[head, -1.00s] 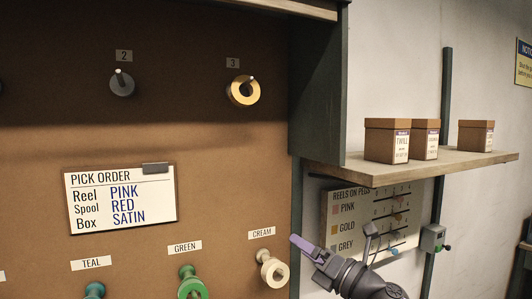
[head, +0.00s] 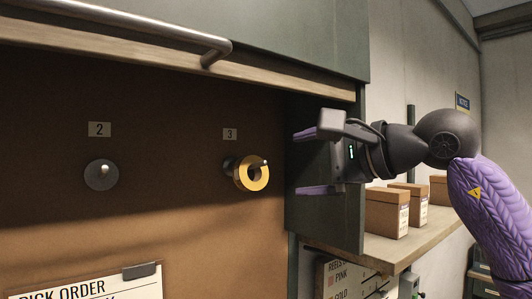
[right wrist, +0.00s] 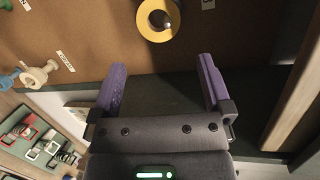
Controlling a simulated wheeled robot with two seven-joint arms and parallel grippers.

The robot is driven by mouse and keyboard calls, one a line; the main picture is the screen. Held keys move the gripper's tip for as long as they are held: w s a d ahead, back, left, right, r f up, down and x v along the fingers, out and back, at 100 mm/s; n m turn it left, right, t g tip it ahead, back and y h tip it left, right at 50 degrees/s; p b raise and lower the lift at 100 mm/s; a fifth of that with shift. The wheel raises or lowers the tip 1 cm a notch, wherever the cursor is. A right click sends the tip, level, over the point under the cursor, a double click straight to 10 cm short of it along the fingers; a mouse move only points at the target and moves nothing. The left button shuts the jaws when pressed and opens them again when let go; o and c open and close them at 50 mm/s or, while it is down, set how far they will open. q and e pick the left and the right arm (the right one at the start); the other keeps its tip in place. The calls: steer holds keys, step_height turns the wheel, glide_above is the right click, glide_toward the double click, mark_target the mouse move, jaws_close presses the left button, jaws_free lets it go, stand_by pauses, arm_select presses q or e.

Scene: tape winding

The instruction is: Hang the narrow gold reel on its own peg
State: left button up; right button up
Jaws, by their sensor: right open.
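The gold reel (head: 256,183) hangs around the peg under label 3 on the brown board, with the peg tip sticking out through its hole. The reel also shows at the top of the right wrist view (right wrist: 145,22). Peg 2 (head: 102,172) to its left is bare, with a dark round base. My right gripper (head: 303,162) is open and empty, to the right of the reel and apart from it, its purple fingers pointing left. In the right wrist view its spread fingers (right wrist: 160,68) have nothing between them. My left gripper is not in view.
A shelf with a metal rail (head: 150,30) overhangs the board. A dark green upright panel (head: 335,215) stands behind my right gripper. Cardboard boxes (head: 387,212) sit on a wooden side shelf. The pick order card (head: 95,288) is below the pegs.

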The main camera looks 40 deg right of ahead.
mark_target(258, 171)
steer(key=w+p, duration=0.2)
steer(key=w, duration=0.1)
steer(key=w+f+p, duration=0.1)
steer(key=w+p, duration=0.1)
steer(key=w, duration=0.1)
steer(key=w+p, duration=0.2)
steer(key=w, duration=0.2)
steer(key=shift+a+f, duration=0.35)
steer(key=shift+a, duration=0.05)
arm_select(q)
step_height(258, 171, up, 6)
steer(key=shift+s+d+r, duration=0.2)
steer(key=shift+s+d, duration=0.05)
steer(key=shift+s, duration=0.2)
arm_select(e)
steer(key=shift+w+f, duration=0.25)
steer(key=shift+w, duration=0.05)
